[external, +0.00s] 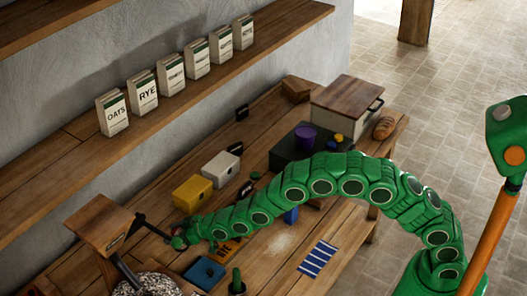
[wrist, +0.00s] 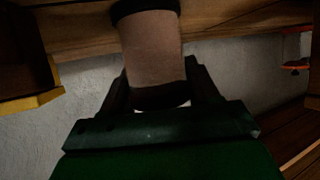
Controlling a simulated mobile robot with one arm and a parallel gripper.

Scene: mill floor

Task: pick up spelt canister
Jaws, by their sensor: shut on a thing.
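My gripper (wrist: 160,95) is shut on a brownish cylinder, a canister (wrist: 153,45) with a dark band at each end. No lettering shows on it in the wrist view, so I cannot confirm that it is the spelt one. In the external view my gripper (external: 180,241) is small at the end of my green arm, low near the workbench's wall side. The canister is hidden or too small to make out there. I cannot tell whether it touches the bench.
A yellow box (external: 192,194) and a white box (external: 220,168) stand behind my gripper. A wooden mill-like box (external: 101,224) stands at left. Labelled packets, including oats (external: 113,113) and rye (external: 143,93), line the wall shelf. Bare bench (external: 285,243) lies near the blue striped cloth (external: 318,260).

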